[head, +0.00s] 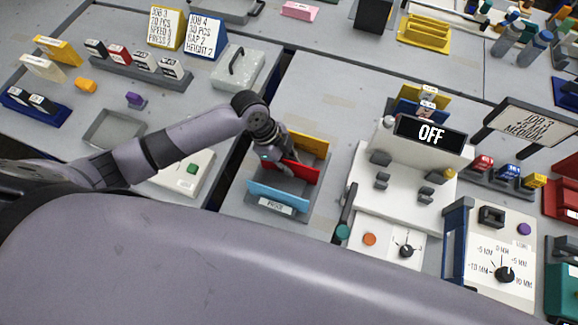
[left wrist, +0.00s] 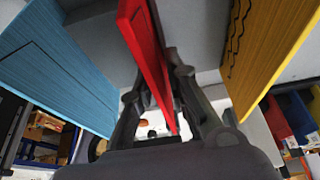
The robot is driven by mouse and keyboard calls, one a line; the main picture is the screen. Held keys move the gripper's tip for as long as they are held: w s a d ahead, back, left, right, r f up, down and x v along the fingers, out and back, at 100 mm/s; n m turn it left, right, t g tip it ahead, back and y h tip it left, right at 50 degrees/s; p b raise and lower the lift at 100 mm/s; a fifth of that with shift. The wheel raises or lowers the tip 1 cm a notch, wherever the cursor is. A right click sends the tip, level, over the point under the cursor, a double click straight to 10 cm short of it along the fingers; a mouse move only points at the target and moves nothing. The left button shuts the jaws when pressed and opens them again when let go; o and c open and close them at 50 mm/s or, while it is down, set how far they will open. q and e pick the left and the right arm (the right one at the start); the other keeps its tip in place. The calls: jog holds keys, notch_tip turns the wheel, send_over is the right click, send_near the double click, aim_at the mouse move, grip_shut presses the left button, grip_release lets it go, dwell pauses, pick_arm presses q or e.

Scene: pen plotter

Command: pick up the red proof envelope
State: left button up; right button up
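The red proof envelope (head: 302,168) stands in a grey rack (head: 274,209) between a blue envelope (head: 278,196) in front and a yellow envelope (head: 309,144) behind. My left gripper (head: 288,164) is down at the red envelope's upper edge. In the left wrist view the red envelope (left wrist: 146,40) runs between the two fingers of my left gripper (left wrist: 160,85). The fingertips are close together and appear to press on both its faces. The blue envelope (left wrist: 55,65) and yellow envelope (left wrist: 262,45) stand apart on either side. My right gripper is not in view.
Right of the rack stands a white plotter machine (head: 395,190) with a display reading OFF (head: 430,133). A white panel with a green button (head: 192,168) lies left of it. A grey tray (head: 113,130) sits farther left. Table gaps run beside the rack.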

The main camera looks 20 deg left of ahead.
pick_arm(q)
grip_shut()
jog(key=shift+r, duration=0.1)
